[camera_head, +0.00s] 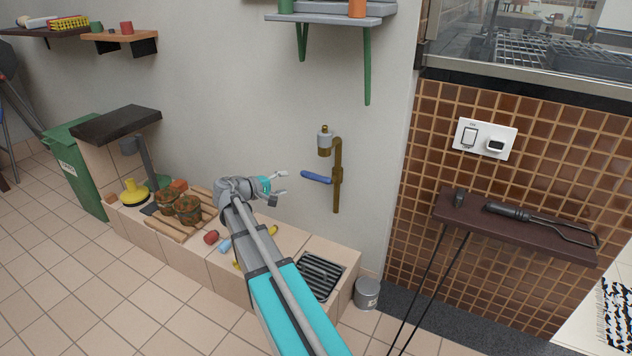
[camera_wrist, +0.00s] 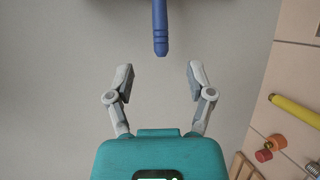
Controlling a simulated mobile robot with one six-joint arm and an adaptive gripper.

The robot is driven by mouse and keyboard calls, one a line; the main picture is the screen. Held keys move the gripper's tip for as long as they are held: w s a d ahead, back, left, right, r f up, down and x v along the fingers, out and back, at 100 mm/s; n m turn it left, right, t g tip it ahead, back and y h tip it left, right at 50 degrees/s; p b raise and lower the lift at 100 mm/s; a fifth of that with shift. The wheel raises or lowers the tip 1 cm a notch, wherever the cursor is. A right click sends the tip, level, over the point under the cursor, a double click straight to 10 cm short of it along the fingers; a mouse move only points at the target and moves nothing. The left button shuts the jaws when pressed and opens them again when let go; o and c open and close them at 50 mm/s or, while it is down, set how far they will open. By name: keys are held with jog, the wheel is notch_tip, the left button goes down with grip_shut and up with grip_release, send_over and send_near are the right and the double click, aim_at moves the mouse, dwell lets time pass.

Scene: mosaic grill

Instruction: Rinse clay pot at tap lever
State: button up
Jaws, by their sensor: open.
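The blue tap lever (camera_head: 316,177) sticks out to the left from a brass tap pipe (camera_head: 337,175) on the grey wall. In the wrist view, the lever (camera_wrist: 160,30) points down from the top edge toward the gap between my fingers. My gripper (camera_head: 284,183) is open and empty, just left of the lever's tip; both fingers show in the wrist view (camera_wrist: 160,82), short of the lever. Two brown clay pots, one in front (camera_head: 188,209) and one behind (camera_head: 167,199), stand on a wooden slatted rack (camera_head: 168,229) at the left of the tiled ledge.
A dark drain grate (camera_head: 320,276) is set in the ledge (camera_head: 284,241) below the tap. Small coloured items, including a red one (camera_head: 211,237), lie on the ledge. A metal can (camera_head: 367,293) stands on the floor. A dark side shelf (camera_head: 520,225) holds tools at right.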

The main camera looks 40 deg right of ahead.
aim_at(313, 177)
jog(key=shift+d, duration=0.15)
jog(key=b+x, duration=0.3)
jog(key=x, duration=1)
jog(key=shift+d+f, duration=0.1)
jog(key=shift+d, duration=0.15)
grip_shut()
dwell(0.3)
